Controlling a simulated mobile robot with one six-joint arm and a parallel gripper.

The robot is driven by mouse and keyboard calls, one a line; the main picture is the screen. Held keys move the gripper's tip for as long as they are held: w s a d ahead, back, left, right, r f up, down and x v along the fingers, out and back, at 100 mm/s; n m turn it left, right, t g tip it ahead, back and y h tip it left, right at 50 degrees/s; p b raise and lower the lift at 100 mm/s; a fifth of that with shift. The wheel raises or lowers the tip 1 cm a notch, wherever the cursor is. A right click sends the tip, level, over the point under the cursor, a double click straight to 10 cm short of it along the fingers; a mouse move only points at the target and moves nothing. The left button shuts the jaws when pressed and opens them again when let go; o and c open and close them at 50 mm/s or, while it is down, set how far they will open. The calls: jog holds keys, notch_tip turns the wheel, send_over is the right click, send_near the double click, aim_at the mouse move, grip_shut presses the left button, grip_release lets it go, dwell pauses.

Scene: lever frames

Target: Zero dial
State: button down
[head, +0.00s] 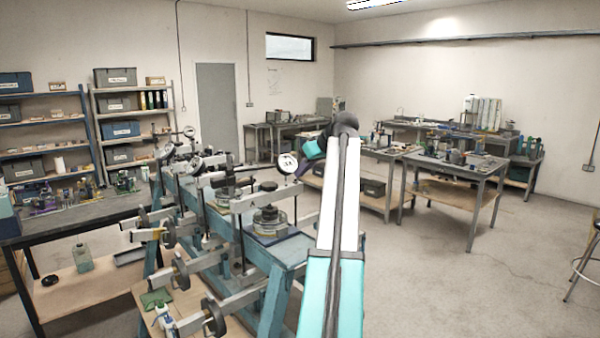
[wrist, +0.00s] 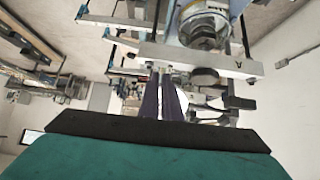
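A white-faced dial gauge (head: 288,163) stands at the near end of the row of lever frames, just left of my gripper in the head view. A second dial (head: 197,163) is farther left, with smaller ones behind. The faces are too small to read. A beam marked A (head: 247,199) runs below the near dial, beside a round clear cell (head: 268,217). In the wrist view the beam (wrist: 195,59) crosses ahead of my fingers, with a round cell (wrist: 203,27) beyond it. My gripper (wrist: 161,82) has its dark fingers close together, with nothing seen held. In the head view my arm partly hides it.
Handwheels (head: 180,270) stick out at the frames' left side. A dark bench (head: 75,222) with tools stands left, before shelves (head: 120,128). Another bench (head: 462,168) is at the right, with a stool (head: 584,262) at the edge. The floor (head: 440,285) at front right is clear.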

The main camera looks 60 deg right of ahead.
jog(key=shift+s+d, duration=0.1)
jog(key=shift+d, duration=0.05)
jog(key=p+v, duration=0.1)
jog(key=v, duration=0.4)
jog(key=shift+s+a+r+p, duration=0.2)
jog(key=shift+s+p, duration=0.15)
jog(key=shift+p, duration=0.05)
dwell(0.4)
